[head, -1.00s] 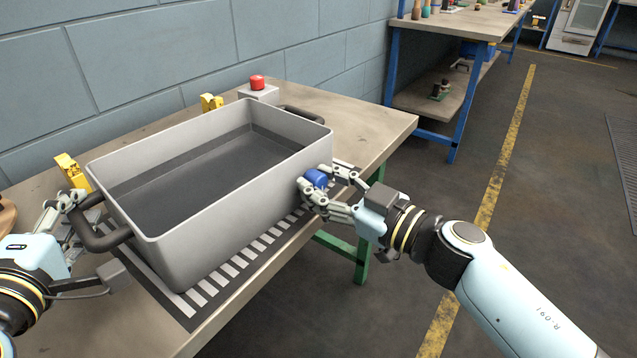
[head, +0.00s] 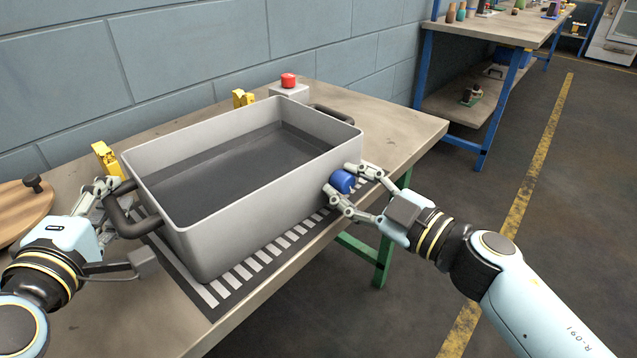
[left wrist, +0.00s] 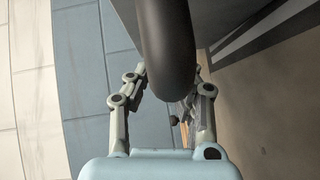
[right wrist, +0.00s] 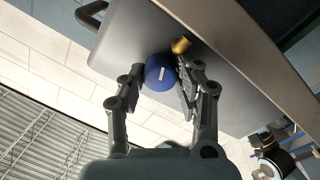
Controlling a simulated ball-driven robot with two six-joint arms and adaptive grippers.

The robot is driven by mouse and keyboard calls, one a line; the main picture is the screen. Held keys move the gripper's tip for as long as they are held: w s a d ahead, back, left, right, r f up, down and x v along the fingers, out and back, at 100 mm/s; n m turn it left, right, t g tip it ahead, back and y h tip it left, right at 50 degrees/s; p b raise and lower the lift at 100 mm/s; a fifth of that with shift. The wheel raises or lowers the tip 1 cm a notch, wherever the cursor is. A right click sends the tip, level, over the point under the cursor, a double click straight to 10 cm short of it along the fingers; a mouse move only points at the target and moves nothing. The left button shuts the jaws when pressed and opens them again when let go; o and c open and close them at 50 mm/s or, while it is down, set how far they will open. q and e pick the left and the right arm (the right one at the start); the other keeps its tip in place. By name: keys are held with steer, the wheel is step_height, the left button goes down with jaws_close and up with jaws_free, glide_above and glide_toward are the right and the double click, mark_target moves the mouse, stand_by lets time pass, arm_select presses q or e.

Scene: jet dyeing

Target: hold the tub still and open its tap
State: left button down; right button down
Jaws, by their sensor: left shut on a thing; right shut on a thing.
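The grey tub (head: 262,212) stands upright on the bench with a dark surface inside it. Its dark left handle (head: 126,214) lies in my left gripper (head: 106,194), which is shut on it. The handle also runs between the fingers in the left wrist view (left wrist: 166,45). The blue tap knob (head: 342,181) is low on the tub's near right side. My right gripper (head: 346,187) is shut on it, one finger on each side. The right wrist view shows the knob (right wrist: 160,73) with a white mark, beside a brass part (right wrist: 181,45).
A striped mat (head: 262,265) lies under the tub. Yellow clamp-like pieces (head: 107,158) and a grey box with a red button (head: 289,82) stand behind it. A round wooden board (head: 22,208) lies at left. The bench edge is close below the tap.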

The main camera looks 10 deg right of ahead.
steer(key=n, duration=1.3)
stand_by(0.5)
steer(key=c, duration=0.9)
jaws_free()
steer(key=shift+c, duration=0.2)
steer(key=v, duration=1.2)
steer(key=shift+f, duration=0.1)
